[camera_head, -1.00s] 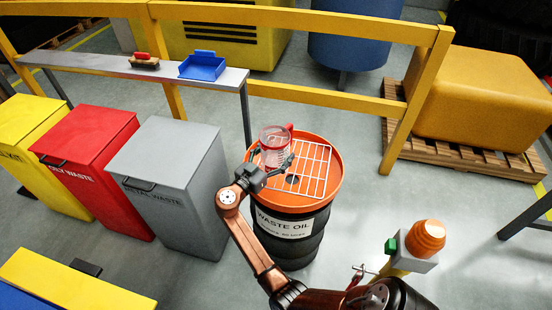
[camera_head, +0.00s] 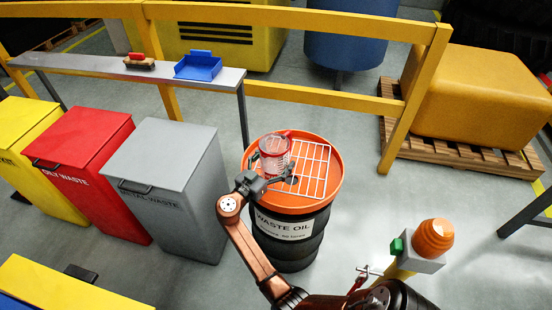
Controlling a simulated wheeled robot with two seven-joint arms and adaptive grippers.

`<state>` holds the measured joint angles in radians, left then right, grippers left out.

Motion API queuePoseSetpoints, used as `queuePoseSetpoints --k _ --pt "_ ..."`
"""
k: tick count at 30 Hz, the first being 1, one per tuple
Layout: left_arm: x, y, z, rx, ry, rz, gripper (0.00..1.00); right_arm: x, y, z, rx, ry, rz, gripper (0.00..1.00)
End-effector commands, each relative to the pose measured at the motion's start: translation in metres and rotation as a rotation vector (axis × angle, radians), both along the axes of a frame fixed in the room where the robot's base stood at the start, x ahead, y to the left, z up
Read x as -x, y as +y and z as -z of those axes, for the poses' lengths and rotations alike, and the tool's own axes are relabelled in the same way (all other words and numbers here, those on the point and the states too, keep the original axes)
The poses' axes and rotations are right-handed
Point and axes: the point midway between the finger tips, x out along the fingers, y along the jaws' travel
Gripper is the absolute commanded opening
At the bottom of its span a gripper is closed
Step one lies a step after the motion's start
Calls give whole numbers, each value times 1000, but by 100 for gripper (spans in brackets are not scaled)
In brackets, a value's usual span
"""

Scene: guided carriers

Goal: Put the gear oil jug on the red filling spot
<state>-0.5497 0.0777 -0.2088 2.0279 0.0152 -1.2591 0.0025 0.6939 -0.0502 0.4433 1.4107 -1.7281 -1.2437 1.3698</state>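A clear jug (camera_head: 275,152) with a red rim or handle part and markings stands upright on or just above the wire grid on top of the waste oil drum. The gripper of the arm in view, which I take to be my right gripper (camera_head: 276,172), is at the jug's near side. Its dark fingers reach around the jug's lower part. I cannot tell whether they press on it. My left gripper is out of view. I make out no red filling spot in this view.
The drum's orange top (camera_head: 332,190) carries the wire grid (camera_head: 313,170). Grey (camera_head: 165,150), red (camera_head: 80,140) and yellow bins stand to the left. A narrow shelf (camera_head: 100,70) and yellow railing (camera_head: 330,101) run behind. A post with an orange dome (camera_head: 433,238) stands right of the drum.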

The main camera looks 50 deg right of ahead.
Motion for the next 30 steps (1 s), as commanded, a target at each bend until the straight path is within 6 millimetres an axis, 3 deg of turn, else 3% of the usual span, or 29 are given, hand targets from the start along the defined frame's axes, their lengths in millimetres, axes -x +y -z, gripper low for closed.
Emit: queuePoseSetpoints --k 3,16,30 --pt "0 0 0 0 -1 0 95 0 0 0 0 0 0 92" --pt "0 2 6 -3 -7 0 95 0 2 -4 -1 -1 -1 92" --pt "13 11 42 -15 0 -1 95 9 96 -1 -1 0 -2 92"
